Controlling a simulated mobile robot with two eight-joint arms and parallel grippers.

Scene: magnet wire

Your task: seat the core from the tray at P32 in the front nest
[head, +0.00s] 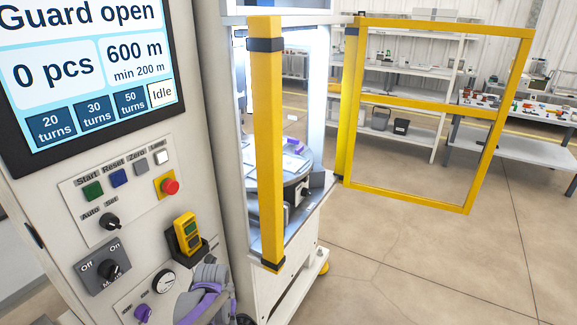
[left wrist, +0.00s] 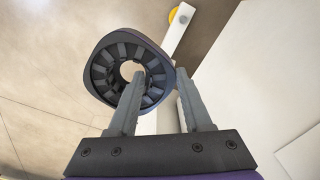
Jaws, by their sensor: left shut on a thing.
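In the left wrist view my left gripper (left wrist: 161,76) is shut on the core (left wrist: 108,52), a dark ring with slots around a round central hole. The core's wall is between the two fingertips and the ring sticks out to the left. Through the open guard in the head view, a round grey table (head: 299,160) shows inside the machine, with a small purple part on top. The yellow guard post hides part of it, and I cannot make out the front nest. The tray at P32 and my right gripper are not in view.
The machine's screen (head: 85,60) reads "Guard open", "0 pcs", "600 m" and "Idle". The yellow guard door (head: 437,105) stands swung out to the right. A yellow post (head: 266,140) stands at the opening's left. Shelves (head: 400,75) stand behind; the floor at right is clear.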

